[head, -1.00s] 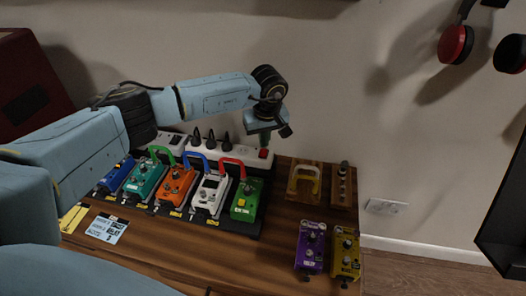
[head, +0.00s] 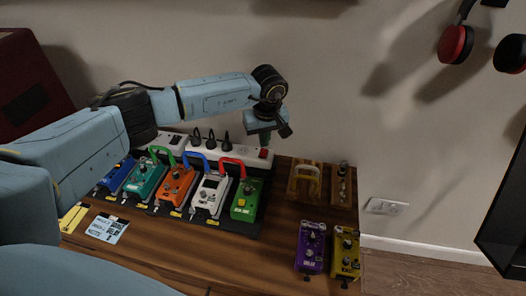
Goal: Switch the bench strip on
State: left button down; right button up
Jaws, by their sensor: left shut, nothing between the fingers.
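The bench strip (head: 226,156) is a long white power strip behind the row of pedals, with several black plugs in it. Its red switch (head: 263,153) is at the right end; whether it is on cannot be told. My left gripper (head: 265,139) points down just above the red switch, with its fingers shut and empty. The fingertips are small and dark here, and I cannot tell whether they touch the switch. My right gripper is not in view.
Several pedals, including a green one (head: 245,200), stand on a black board in front of the strip. A purple pedal (head: 310,247) and a yellow pedal (head: 345,252) stand at the right. A wooden holder (head: 304,184) is right of the strip. A wall socket (head: 386,206) is beyond.

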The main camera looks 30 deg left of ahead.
aim_at(264, 150)
pick_arm(q)
jog(key=shift+f+b, duration=0.7)
jog(key=shift+f, duration=0.35)
jog(key=shift+s+r, duration=0.1)
jog(key=shift+r, duration=0.05)
dwell(0.3)
jog(key=shift+r+p, duration=2.6)
jog(key=shift+r, duration=0.85)
